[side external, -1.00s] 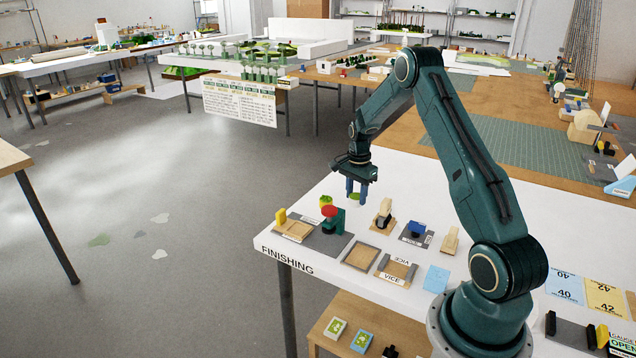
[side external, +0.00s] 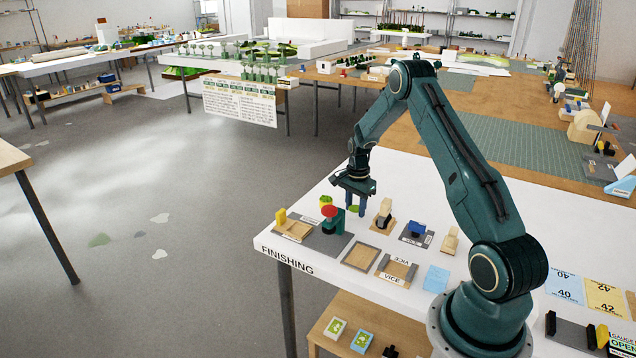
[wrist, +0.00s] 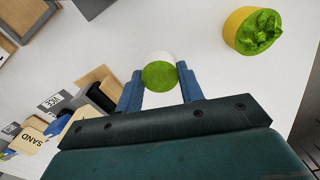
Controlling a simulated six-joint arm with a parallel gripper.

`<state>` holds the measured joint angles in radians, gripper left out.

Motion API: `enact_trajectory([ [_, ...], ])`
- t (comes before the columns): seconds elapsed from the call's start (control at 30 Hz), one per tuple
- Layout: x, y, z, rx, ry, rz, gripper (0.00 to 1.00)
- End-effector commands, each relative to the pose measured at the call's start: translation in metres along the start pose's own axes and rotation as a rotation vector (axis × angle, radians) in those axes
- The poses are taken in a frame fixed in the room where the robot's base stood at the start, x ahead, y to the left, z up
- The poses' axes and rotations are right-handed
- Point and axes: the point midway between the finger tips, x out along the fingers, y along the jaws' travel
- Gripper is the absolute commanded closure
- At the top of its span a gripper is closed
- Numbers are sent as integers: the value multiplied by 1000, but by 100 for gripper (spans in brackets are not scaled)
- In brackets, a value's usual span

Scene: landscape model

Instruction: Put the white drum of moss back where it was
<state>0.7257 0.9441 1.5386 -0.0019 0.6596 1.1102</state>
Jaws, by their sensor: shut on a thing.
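The white drum of moss, with a round green top and white side, is between my fingers in the wrist view (wrist: 158,74). Its green also shows between the fingertips in the side view (side external: 354,208). My gripper (side external: 361,207) points down, shut on the drum, low over the white table (side external: 390,180). I cannot tell whether the drum touches the table. A yellow drum of moss (side external: 326,201) stands to the left of my gripper, apart from it; it is at the upper right of the wrist view (wrist: 252,30).
A red-topped green device (side external: 331,218) stands nearby at the front left. White table behind my gripper is clear.

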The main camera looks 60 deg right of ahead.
Motion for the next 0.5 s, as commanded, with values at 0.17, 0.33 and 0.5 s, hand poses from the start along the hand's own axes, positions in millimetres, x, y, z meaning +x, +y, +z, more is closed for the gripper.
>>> enact_trajectory([
  [0.17, 0, 0, 0, 0, 0, 0, 41],
  [0.33, 0, 0, 0, 0, 0, 0, 41],
  [0.5, -2, 0, 0, 0, 0, 0, 41],
])
